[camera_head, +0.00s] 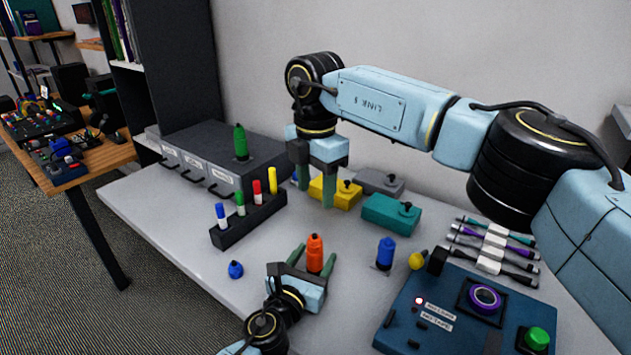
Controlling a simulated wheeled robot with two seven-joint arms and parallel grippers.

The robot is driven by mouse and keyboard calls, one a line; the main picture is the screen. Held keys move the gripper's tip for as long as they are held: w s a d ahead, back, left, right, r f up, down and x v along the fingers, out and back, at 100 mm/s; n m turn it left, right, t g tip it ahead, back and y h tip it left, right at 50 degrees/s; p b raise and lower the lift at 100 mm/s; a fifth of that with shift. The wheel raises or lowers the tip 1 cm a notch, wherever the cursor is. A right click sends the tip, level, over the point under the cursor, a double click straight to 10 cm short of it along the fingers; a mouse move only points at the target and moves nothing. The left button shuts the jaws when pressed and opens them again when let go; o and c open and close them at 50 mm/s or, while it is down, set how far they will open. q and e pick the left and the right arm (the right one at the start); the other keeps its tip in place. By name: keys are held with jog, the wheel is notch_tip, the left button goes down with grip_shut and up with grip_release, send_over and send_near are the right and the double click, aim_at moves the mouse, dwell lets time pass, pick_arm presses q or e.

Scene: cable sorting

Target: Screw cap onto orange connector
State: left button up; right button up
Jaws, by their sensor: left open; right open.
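The orange connector (314,256) stands upright on the table, between the fingers of my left gripper (312,259). That gripper is open, with a finger on either side; I cannot tell whether they touch the connector. A loose blue piece (236,270) lies left of my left gripper, and a yellow piece (416,261) lies to the right. Either may be a cap; I cannot tell. No separate orange cap is clearly visible.
A blue connector (385,252) stands right of the orange one. Yellow (322,191), teal (385,215) and grey (372,178) blocks sit behind. A marker rack (230,236), drawer unit (215,160), cable bundles (491,252) and button panel (405,305) surround the workspace.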

pick_arm(q)
jog(key=p+v, duration=0.1)
jog(key=v, duration=1.1)
jog(key=shift+s+a, duration=0.1)
jog(key=shift+s, duration=0.25)
